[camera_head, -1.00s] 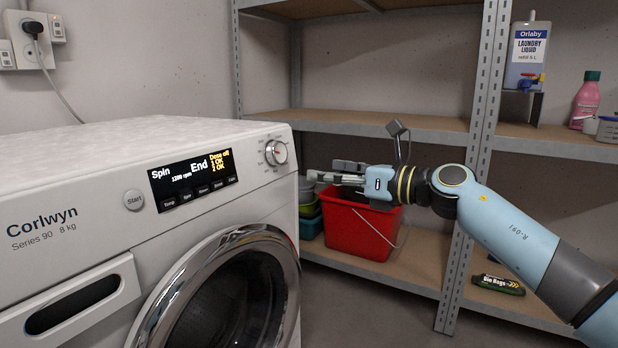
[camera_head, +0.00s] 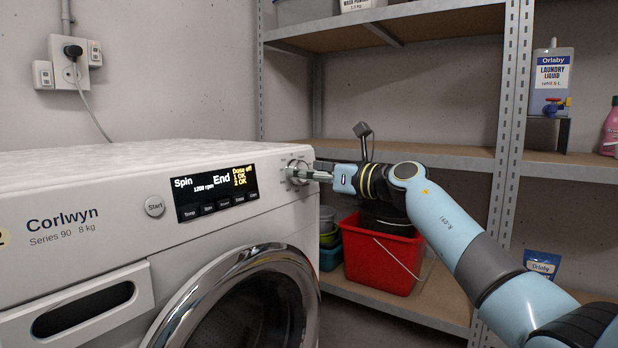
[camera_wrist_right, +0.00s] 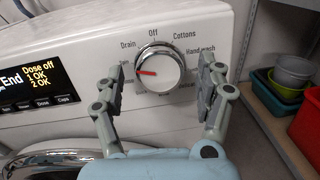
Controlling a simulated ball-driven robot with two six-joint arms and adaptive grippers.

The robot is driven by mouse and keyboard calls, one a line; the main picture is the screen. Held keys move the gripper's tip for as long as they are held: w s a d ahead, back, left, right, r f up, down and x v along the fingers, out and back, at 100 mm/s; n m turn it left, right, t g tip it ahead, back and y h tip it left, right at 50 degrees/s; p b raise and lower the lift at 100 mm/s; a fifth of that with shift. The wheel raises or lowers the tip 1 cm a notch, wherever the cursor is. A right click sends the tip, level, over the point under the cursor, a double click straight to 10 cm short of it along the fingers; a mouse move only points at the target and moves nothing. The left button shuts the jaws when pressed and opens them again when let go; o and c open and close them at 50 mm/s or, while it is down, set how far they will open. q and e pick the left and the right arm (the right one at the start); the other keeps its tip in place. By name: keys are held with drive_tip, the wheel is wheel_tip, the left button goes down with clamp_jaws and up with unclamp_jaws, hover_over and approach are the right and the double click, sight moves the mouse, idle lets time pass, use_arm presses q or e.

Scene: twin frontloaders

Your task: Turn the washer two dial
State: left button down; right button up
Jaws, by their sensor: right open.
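The washer (camera_head: 100,245) stands at the left in the head view, with a yellow badge partly cut off at the left edge. Its dial (camera_head: 297,168) is at the right end of the front panel. In the right wrist view the silver dial (camera_wrist_right: 160,70) has a red mark pointing left, and labels such as Off, Drain and Cottons around it. My right gripper (camera_wrist_right: 161,78) is open, with one finger on each side of the dial and a gap to it on both sides. In the head view the right gripper (camera_head: 318,173) partly covers the dial. My left gripper is not in view.
The display (camera_head: 216,193) reads Spin, End and Dose off, beside the Start button (camera_head: 155,206). A metal shelf unit (camera_head: 510,120) stands behind my right arm, with a red bucket (camera_head: 380,262) on its lower board. The round door (camera_head: 235,300) is below the panel.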

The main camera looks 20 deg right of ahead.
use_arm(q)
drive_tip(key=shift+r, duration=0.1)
use_arm(e)
drive_tip(key=c, duration=1.1)
drive_tip(key=shift+r, duration=0.1)
drive_tip(key=shift+c, duration=0.3)
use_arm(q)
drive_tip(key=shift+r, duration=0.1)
